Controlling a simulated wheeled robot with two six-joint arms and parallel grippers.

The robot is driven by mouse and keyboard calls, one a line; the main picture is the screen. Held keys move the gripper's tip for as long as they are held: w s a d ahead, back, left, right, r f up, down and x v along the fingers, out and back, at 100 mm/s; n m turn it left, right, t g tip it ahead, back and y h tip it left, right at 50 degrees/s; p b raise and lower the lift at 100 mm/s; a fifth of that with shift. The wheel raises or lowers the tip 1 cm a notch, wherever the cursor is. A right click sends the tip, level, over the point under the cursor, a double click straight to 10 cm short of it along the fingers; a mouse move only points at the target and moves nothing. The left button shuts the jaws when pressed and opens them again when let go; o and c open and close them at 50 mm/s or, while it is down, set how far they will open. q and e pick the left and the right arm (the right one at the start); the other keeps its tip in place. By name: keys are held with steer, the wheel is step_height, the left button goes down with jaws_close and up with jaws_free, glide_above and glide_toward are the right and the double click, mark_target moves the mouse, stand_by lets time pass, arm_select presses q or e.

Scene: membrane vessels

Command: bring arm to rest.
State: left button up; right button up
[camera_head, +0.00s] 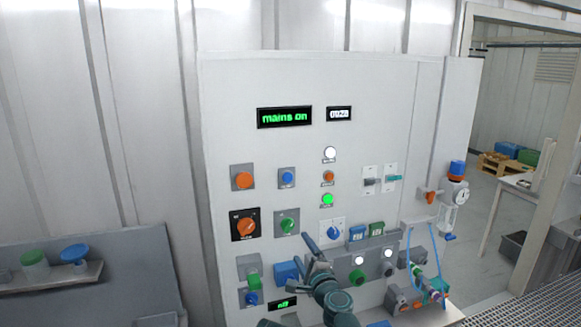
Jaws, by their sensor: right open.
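My right arm comes in from the bottom middle of the head view. Its gripper (310,246) is open and empty, in front of the lower middle of a pale control panel (400,90). It overlaps the area below a green rotary knob (287,225) and left of a blue rotary knob (333,233). I cannot tell how far it is from the panel face. The arm hides part of the panel's lower rows. My left gripper is not in view.
The panel has a green "mains on" display (284,117), lit lamps, knobs and switches. A grey shelf (55,276) with green and blue caps stands left. A doorway opens at the right.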

mark_target(290, 228)
steer(key=x, duration=1.2)
steer(key=shift+w+f, duration=0.1)
steer(key=shift+w, duration=0.15)
steer(key=shift+s+n, duration=0.25)
steer(key=shift+n, duration=0.15)
steer(key=n, duration=0.3)
steer(key=shift+s+d, duration=0.1)
steer(key=n, duration=0.8)
